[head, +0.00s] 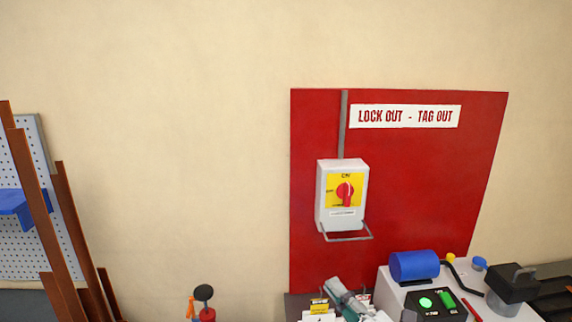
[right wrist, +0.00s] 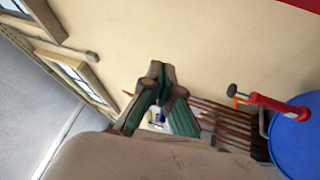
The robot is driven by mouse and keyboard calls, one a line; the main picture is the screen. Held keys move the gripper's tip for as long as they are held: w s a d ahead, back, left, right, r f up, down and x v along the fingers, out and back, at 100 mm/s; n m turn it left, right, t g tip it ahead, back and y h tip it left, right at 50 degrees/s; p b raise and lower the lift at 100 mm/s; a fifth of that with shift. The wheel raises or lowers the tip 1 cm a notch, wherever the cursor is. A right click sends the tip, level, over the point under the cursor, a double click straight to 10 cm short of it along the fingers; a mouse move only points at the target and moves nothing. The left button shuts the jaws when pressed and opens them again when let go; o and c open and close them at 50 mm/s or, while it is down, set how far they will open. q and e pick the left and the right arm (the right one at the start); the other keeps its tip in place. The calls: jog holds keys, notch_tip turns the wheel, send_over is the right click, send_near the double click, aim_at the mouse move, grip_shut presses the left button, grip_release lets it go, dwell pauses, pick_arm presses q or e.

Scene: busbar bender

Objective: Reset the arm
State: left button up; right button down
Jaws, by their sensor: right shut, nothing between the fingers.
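My right gripper (head: 340,291) shows at the bottom edge of the head view, in front of the lower part of the red board. In the right wrist view my right gripper (right wrist: 159,70) has its green-padded fingers meeting at the tips, with nothing held between them. My left gripper is in neither view.
A red lock-out board (head: 430,190) on the wall carries a grey switch box (head: 326,200) with a red knob. Right of my gripper is a machine with a blue cylinder (head: 414,265) and a green-lit panel (head: 452,301). A blue drum (right wrist: 300,140) and red tool (right wrist: 280,107) show in the wrist view.

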jog(key=s+d+f+m+g+h, duration=0.35)
jog(key=d+f+m+h, duration=0.25)
jog(key=f+m, duration=0.25)
jog(key=s+d+f+m+g+h, duration=0.2)
jog(key=s+d+f+m+h, duration=0.35)
jog(key=f+m, duration=0.3)
jog(key=s+f+m+g, duration=0.3)
jog(key=s+f+g, duration=0.15)
jog(key=s, duration=0.45)
jog(key=s+f+m+g, duration=0.2)
jog(key=s+f+g, duration=0.25)
jog(key=s, duration=0.45)
notch_tip(320, 180, down, 30)
jog(key=s+b, duration=0.2)
jog(key=b, duration=0.2)
jog(key=s+d+f+g+b, duration=0.2)
jog(key=s+f+b, duration=0.1)
jog(key=s+f, duration=1.3)
notch_tip(320, 180, down, 3)
jog(key=shift+d+f+n, duration=0.15)
jog(key=shift+d+n, duration=0.1)
jog(key=shift+n, duration=0.05)
